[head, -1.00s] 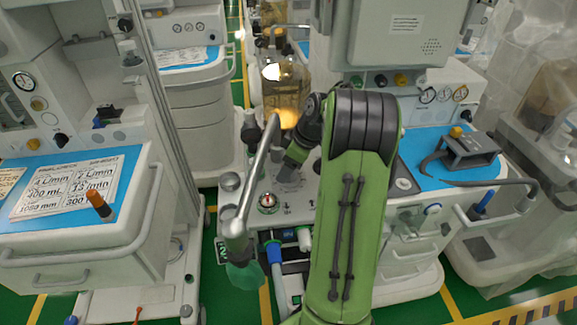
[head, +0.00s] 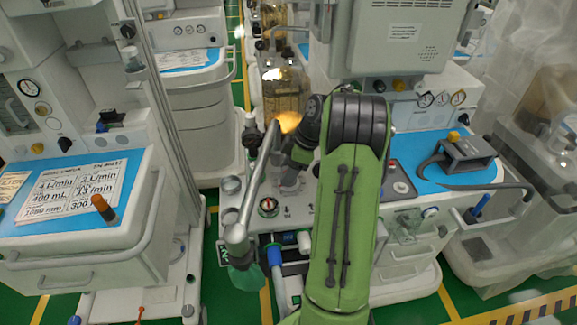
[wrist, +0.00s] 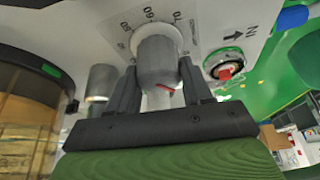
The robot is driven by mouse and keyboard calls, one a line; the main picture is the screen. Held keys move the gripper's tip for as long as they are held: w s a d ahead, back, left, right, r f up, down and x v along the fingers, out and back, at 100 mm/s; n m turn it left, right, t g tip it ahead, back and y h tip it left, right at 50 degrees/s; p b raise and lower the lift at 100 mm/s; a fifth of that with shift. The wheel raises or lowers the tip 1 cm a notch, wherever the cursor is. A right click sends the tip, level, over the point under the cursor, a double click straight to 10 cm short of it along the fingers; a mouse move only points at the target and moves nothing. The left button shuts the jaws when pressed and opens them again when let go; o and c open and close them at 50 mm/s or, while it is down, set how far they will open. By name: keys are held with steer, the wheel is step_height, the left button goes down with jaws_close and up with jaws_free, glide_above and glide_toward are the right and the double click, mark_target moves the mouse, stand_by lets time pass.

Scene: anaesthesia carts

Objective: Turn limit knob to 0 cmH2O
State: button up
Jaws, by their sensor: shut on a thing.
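The limit knob (wrist: 157,62) is a grey cylinder in the wrist view, on a light panel with upside-down scale numbers that look like 50, 60 and 70 along its far side. A small red mark shows low on the knob's near right side; the number it points to is hidden. My gripper (wrist: 158,82) has one dark finger on each side of the knob and is shut on it. In the head view my gripper (head: 292,158) is over the middle cart's top, left of my green arm, and the knob is too small and covered to read.
A small red-centred gauge (wrist: 224,69) sits right of the knob beside an IN arrow. A grey tube (head: 258,175) with a green bag (head: 246,277) stands just left of my gripper. A glass canister (head: 283,88) rises behind it. A blue-topped work surface (head: 430,165) lies to the right.

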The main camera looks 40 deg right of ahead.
steer(key=shift+n+g+y+p, duration=0.3)
steer(key=shift+n+g+p, duration=0.55)
steer(key=shift+n, duration=1.15)
steer(key=o, duration=1)
steer(key=shift+o, duration=0.2)
steer(key=p+v, duration=0.9)
steer(key=v, duration=0.6)
steer(key=shift+s+d+r, duration=0.2)
steer(key=shift+d+r, duration=0.05)
steer(key=shift+r, duration=0.05)
